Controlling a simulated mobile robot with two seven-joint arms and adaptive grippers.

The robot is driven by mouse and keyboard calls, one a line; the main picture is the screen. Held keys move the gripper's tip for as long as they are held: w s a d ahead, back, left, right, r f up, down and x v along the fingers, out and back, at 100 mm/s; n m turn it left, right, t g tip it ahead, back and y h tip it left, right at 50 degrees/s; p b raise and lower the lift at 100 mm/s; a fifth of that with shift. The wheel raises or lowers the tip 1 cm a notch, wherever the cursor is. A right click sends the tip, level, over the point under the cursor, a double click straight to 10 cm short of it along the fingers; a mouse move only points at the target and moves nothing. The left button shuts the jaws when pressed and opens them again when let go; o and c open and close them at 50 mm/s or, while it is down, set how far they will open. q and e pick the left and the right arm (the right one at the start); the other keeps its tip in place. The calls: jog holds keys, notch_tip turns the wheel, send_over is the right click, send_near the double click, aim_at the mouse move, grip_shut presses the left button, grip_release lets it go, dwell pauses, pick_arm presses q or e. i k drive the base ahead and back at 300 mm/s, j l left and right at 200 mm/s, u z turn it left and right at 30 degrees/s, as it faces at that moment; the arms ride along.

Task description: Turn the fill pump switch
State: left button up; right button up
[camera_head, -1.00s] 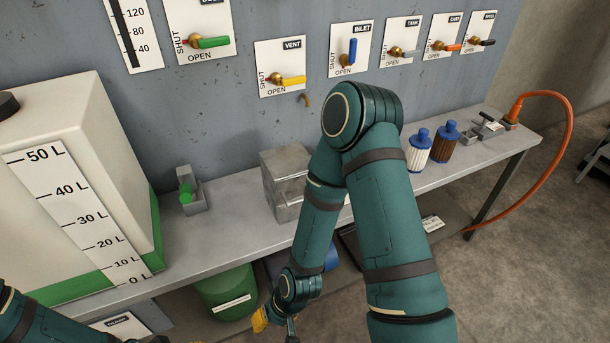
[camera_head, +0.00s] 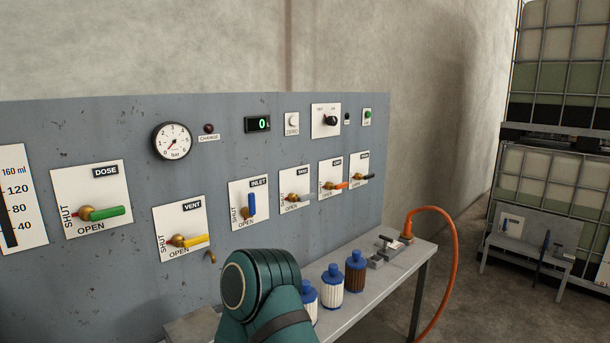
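A black rotary switch (camera_head: 331,120) sits on a white plate at the upper right of the grey panel (camera_head: 230,155). It is the only rotary switch I see, but its small labels are too small to read, so I cannot confirm it is the fill pump switch. Its knob appears to point roughly sideways. A green button (camera_head: 367,115) is on a small plate to its right. Neither of my grippers is in view; only a teal joint of my arm shows at the bottom middle, below the panel's valves.
Valves labelled DOSE (camera_head: 100,212), VENT (camera_head: 187,240) and INLET (camera_head: 251,206) line the panel, with more to the right. Blue-capped filters (camera_head: 332,284) stand on the bench (camera_head: 380,290). An orange hose (camera_head: 452,250) hangs at its right end. A gauge (camera_head: 172,141) and a display reading 0 (camera_head: 258,124) are above.

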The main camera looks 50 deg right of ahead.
aim_at(333, 121)
jog(key=z, duration=1.75)
